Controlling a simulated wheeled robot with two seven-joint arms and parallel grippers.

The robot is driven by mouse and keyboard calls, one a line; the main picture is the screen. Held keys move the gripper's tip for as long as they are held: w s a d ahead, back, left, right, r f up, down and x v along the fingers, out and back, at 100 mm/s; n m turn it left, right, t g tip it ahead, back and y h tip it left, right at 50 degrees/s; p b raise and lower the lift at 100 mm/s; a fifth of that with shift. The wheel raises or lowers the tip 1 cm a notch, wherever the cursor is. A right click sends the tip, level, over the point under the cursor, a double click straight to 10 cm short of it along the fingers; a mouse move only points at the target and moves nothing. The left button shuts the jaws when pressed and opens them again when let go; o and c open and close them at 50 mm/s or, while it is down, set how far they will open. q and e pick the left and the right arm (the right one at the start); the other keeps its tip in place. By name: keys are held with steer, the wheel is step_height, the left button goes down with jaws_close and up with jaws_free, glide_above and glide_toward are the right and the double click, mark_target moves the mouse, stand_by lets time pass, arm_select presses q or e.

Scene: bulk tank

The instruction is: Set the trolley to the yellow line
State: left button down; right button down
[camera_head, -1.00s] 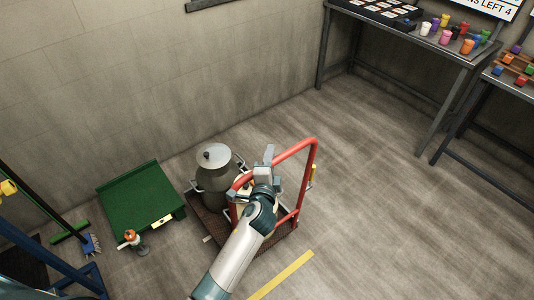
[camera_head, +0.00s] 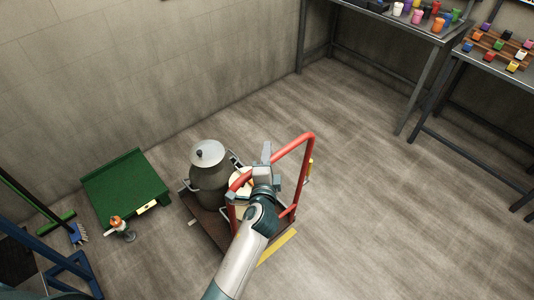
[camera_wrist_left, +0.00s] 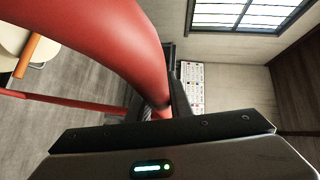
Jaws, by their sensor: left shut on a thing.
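The trolley (camera_head: 213,228) has a dark brown deck and a red tubular handle (camera_head: 307,165). A grey lidded pot (camera_head: 209,172) stands on it, with a pale container beside it partly behind my arm. My left gripper (camera_head: 264,160) is shut on the red handle, which also crosses the left wrist view (camera_wrist_left: 110,45). The yellow line (camera_head: 277,247) lies on the floor by the trolley's near right edge. Part of the line is hidden behind the trolley and my arm. My right gripper is not in view.
A green platform (camera_head: 125,186) stands left of the trolley, with a small orange-topped bottle (camera_head: 120,225) by it. Brooms and a blue frame (camera_head: 70,268) are at far left. Tables with coloured cups (camera_head: 418,16) stand at the upper right. The floor to the right is clear.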

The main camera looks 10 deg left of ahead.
arm_select(q)
steer(key=c, duration=1.6)
jaws_free()
steer(key=shift+s+d+f, duration=0.15)
steer(key=shift+d+f, duration=0.1)
steer(key=shift+r, duration=0.15)
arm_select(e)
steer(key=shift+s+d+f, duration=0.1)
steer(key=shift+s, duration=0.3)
